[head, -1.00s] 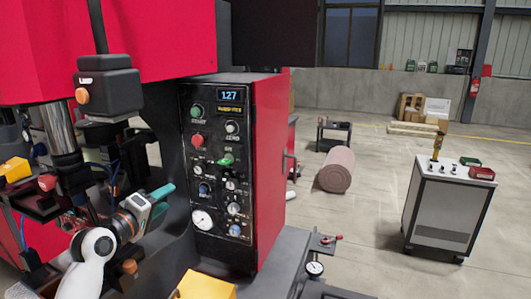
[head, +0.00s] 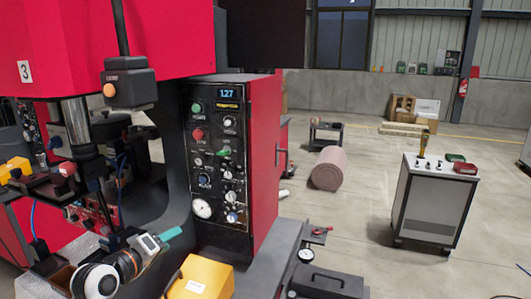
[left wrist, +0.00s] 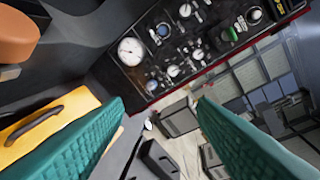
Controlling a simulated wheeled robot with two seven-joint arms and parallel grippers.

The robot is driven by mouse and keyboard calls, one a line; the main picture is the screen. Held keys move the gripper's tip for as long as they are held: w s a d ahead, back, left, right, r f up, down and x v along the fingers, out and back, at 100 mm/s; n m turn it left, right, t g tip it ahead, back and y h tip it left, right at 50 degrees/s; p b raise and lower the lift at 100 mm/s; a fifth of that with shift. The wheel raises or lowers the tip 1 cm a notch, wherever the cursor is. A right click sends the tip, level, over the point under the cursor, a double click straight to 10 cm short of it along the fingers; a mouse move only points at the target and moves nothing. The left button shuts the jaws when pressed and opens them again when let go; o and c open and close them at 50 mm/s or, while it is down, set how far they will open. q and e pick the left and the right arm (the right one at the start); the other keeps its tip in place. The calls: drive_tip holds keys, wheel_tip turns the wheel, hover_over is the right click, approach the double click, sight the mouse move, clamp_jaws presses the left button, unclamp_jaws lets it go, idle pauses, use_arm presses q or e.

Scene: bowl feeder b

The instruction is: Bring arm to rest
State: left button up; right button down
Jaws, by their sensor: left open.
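My left gripper (head: 170,236) is in the lower left of the head view, with a teal finger showing, in front of the red press and below its control panel (head: 218,160). In the left wrist view my left gripper (left wrist: 158,105) has its two teal ribbed fingers wide apart, with nothing between them. The white and dark links of my left arm show at the bottom left of the head view. My right gripper is in neither view.
A yellow case (head: 205,278) stands close below the gripper; it also shows in the left wrist view (left wrist: 50,118). The red press (head: 265,165) is close behind. A dark toolbox (head: 328,282) and a gauge (head: 306,255) are to the right. A grey cabinet (head: 433,205) stands farther off on open floor.

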use_arm(q)
drive_tip(key=s+d+f+m+g+y, duration=0.1)
drive_tip(key=s+d+f+m+g, duration=0.15)
drive_tip(key=s+f, duration=0.55)
drive_tip(key=s+d+f+m+g+y, duration=0.1)
drive_tip(key=s+d+f+m+g, duration=0.15)
drive_tip(key=s+f, duration=0.5)
drive_tip(key=s+a+f+m+g+y, duration=0.1)
drive_tip(key=s+f+m+g+y, duration=0.15)
drive_tip(key=s, duration=0.85)
drive_tip(key=s+a+f+m+g+y, duration=0.1)
drive_tip(key=s+f+g, duration=0.25)
drive_tip(key=s, duration=0.85)
wheel_tip(320, 180, down, 29)
drive_tip(key=s+g+b, duration=0.1)
drive_tip(key=s+b, duration=0.1)
drive_tip(key=s+a+f+g, duration=0.1)
drive_tip(key=s+a+f, duration=0.1)
drive_tip(key=s+f, duration=1.3)
drive_tip(key=shift+s+a+f+b, duration=0.25)
drive_tip(key=shift+f+b, duration=0.1)
drive_tip(key=shift+f, duration=0.45)
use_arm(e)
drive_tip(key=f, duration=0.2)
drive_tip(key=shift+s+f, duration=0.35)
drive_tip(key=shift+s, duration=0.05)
use_arm(q)
drive_tip(key=shift+m, duration=0.25)
